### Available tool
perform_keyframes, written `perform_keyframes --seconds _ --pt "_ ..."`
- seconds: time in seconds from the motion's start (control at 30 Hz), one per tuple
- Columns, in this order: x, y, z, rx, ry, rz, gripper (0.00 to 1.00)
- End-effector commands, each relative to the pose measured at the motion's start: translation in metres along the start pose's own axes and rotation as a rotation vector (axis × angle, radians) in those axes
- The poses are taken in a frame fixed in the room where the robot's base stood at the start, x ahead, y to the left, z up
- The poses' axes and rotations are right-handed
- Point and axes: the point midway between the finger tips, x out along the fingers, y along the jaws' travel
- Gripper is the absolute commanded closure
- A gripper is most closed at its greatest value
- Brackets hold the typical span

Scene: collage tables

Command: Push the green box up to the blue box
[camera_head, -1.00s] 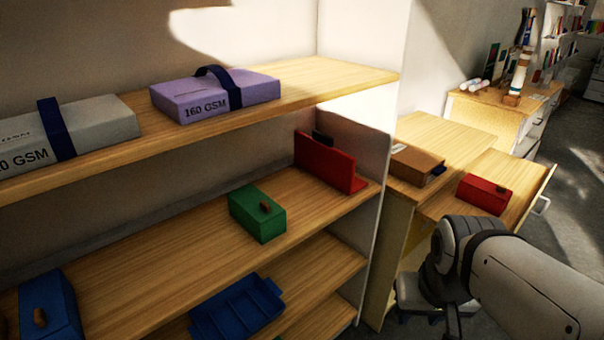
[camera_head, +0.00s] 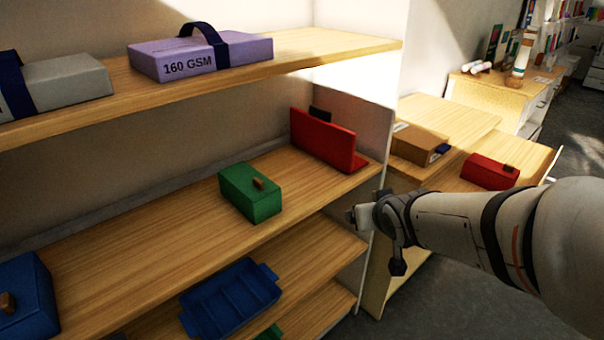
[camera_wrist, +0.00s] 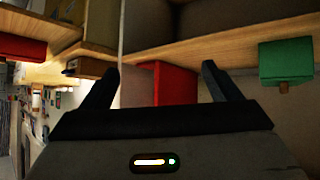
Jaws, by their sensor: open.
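The green box (camera_head: 250,193), with a brown knob, sits on the middle shelf (camera_head: 150,240), left of a red bookend-like piece (camera_head: 325,142). The blue box (camera_head: 24,298), also with a brown knob, is on the same shelf at the far left, cut by the frame edge. A wide stretch of bare shelf lies between the two boxes. My gripper (camera_head: 360,216) is in front of the shelf's right end, right of the green box and apart from it. In the wrist view my gripper (camera_wrist: 160,80) is open and empty, with the red piece (camera_wrist: 172,84) beyond its fingers and the green box (camera_wrist: 286,62) at the right.
The upper shelf holds a purple package (camera_head: 200,57) and a grey package (camera_head: 60,84). A blue tray (camera_head: 230,300) lies on the shelf below. A white side panel (camera_head: 375,130) closes the shelf's right end. A brown box (camera_head: 418,144) and red box (camera_head: 489,172) stand beyond.

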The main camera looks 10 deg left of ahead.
Motion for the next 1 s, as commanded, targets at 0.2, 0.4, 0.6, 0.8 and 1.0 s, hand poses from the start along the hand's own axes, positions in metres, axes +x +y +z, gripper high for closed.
perform_keyframes --seconds 0.2,0.4,0.6,0.8,1.0 --pt "0.066 -0.096 -0.034 -0.105 0.372 -0.259 0.00" --pt "0.074 -0.170 -0.045 -0.130 0.599 -0.507 0.00" --pt "0.068 -0.198 -0.047 -0.127 0.684 -0.618 0.00" --pt "0.066 -0.200 -0.048 -0.127 0.691 -0.628 0.00" --pt "0.067 -0.201 -0.049 -0.127 0.691 -0.627 0.00"
